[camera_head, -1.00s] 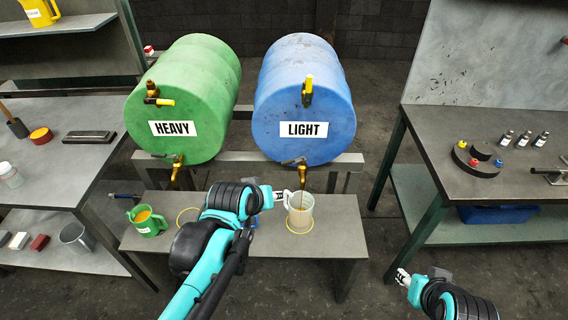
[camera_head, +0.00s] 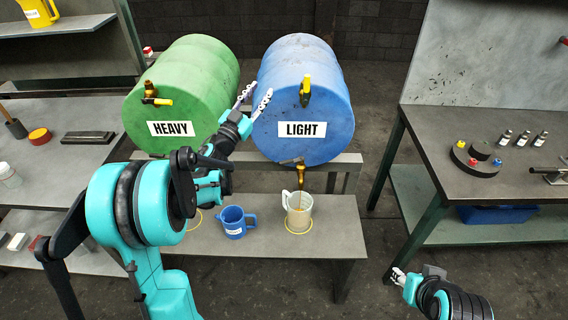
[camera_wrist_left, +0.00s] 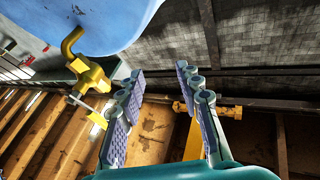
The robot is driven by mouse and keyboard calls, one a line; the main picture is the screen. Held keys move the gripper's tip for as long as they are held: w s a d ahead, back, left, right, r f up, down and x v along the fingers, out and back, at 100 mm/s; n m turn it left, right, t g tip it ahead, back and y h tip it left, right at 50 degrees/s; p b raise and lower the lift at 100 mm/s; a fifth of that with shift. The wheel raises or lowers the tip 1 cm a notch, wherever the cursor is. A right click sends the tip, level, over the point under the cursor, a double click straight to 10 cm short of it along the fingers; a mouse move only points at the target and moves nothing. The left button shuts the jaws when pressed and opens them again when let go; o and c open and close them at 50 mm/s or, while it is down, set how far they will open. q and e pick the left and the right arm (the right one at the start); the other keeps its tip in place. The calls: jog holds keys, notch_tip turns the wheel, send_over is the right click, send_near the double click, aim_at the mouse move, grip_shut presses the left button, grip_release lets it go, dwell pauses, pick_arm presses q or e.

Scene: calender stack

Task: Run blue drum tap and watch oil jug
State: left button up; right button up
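The blue drum (camera_head: 330,100), labelled LIGHT, lies on a rack with a yellow-handled valve (camera_head: 306,90) high on its face. Its brass tap (camera_head: 301,174) is low on the face, with a dark lever. My left gripper (camera_head: 255,97) is open and empty, raised in front of the two drums. Its spread fingers also show in the left wrist view (camera_wrist_left: 165,105). My right gripper (camera_head: 398,277) is low at right; its opening is unclear.
The green drum (camera_head: 185,90), labelled HEAVY, lies at left. A blue jug (camera_head: 234,224) stands left of the oil jug on the low bench (camera_head: 340,235). My left arm hides the bench's left part. A workbench (camera_head: 430,125) stands at right.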

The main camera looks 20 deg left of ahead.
pick_arm(q)
notch_tip(320, 180, down, 15)
jog(key=d+m+g+h, duration=0.1)
jog(key=m+g+h, duration=0.45)
jog(key=h, duration=0.25)
jog(key=m+g+h, duration=0.2)
jog(key=g, duration=0.2)
send_near(284, 162)
jog(key=x, duration=0.5)
jog(key=b+x, duration=0.1)
jog(key=f+x, duration=0.1)
jog(key=x, duration=0.1)
jog(key=shift+w+d+b, duration=0.2)
jog(key=shift+w+b, duration=0.2)
jog(key=shift+w, duration=0.05)
jog(key=shift+w+d+r, duration=0.15)
jog(key=shift+w+d, duration=0.4)
grip_shut()
